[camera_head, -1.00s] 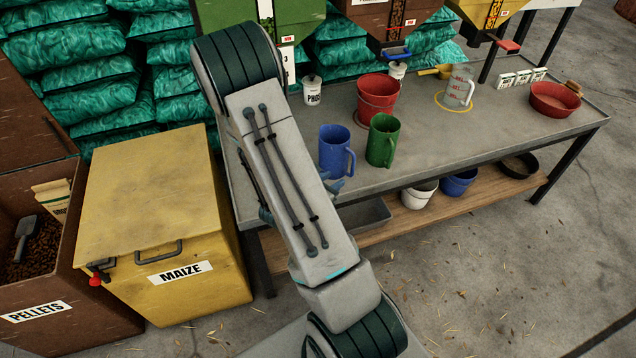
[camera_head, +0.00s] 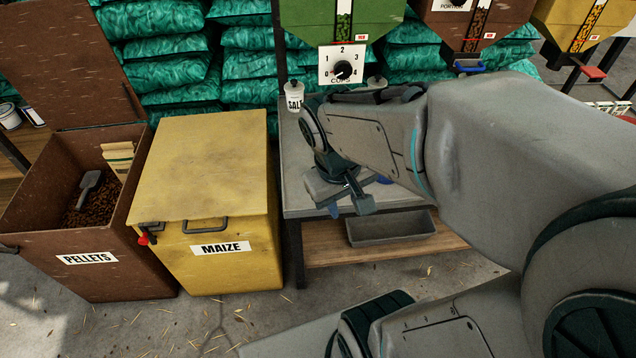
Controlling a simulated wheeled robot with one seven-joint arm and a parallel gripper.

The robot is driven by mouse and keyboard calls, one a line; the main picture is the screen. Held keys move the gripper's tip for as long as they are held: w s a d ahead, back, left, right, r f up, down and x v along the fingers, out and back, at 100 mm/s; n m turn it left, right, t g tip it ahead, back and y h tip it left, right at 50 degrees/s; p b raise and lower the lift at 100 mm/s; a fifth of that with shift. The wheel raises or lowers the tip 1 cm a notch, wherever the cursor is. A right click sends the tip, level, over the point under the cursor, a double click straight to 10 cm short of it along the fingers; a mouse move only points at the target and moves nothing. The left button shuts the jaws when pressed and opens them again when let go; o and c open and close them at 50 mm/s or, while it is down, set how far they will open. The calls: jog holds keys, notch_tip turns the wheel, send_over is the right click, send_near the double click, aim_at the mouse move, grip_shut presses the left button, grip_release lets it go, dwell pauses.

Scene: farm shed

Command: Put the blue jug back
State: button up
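My gripper (camera_head: 340,203) hangs over the front left edge of the grey worktable (camera_head: 297,160), pointing down. Its fingers are small and partly hidden by my wrist, so I cannot tell whether they are apart. I see nothing clearly held in it. Only a small blue patch (camera_head: 384,181) shows under my forearm, to the right of the gripper. It is probably the lower part of the blue jug on the tabletop; the rest is hidden behind my arm.
My arm covers most of the table. A salt pot (camera_head: 294,97) stands at its back left, under a green hopper with a dial (camera_head: 342,69). A grey tray (camera_head: 390,228) lies on the lower shelf. The closed maize bin (camera_head: 207,180) and open pellets bin (camera_head: 88,260) stand left.

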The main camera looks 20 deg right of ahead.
jog(key=a+r, duration=0.1)
jog(key=a+t+y, duration=0.1)
jog(key=a+r+m+y, duration=0.1)
jog(key=a, duration=0.1)
jog(key=shift+r+t, duration=0.3)
dwell(1.0)
